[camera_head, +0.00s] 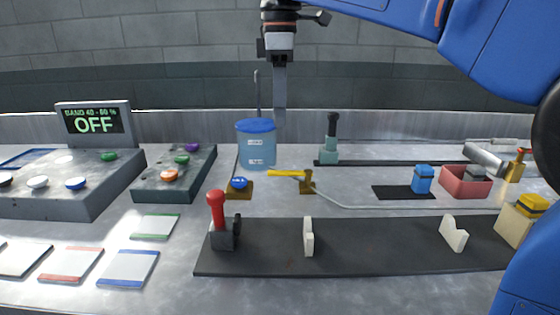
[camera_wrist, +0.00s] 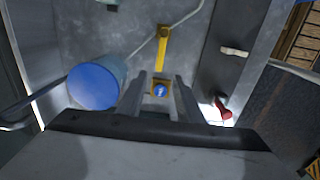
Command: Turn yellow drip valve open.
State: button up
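The yellow drip valve has a yellow lever (camera_head: 286,173) on a brass body (camera_head: 307,183), just right of the blue tank in the head view. Its lever points left, roughly across the thin tube leading off to the right. In the wrist view the yellow lever (camera_wrist: 162,50) lies beyond my fingertips, pointing back toward them. My gripper (camera_head: 280,115) hangs high above the bench, apart from the valve. In the wrist view my gripper (camera_wrist: 161,80) has its two fingers spread with nothing held. A blue round knob on a brass block (camera_wrist: 160,90) shows between and below the fingers.
The blue-lidded tank (camera_head: 256,147) stands close left of the valve. A red-handled lever (camera_head: 217,210) and white uprights (camera_head: 308,237) stand on the dark strip in front. A display (camera_head: 95,122) reads OFF. A teal post (camera_head: 330,145) stands behind.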

aim_at(280, 171)
notch_tip(280, 171, down, 12)
jog(key=shift+f, duration=0.2)
dwell(0.4)
grip_shut()
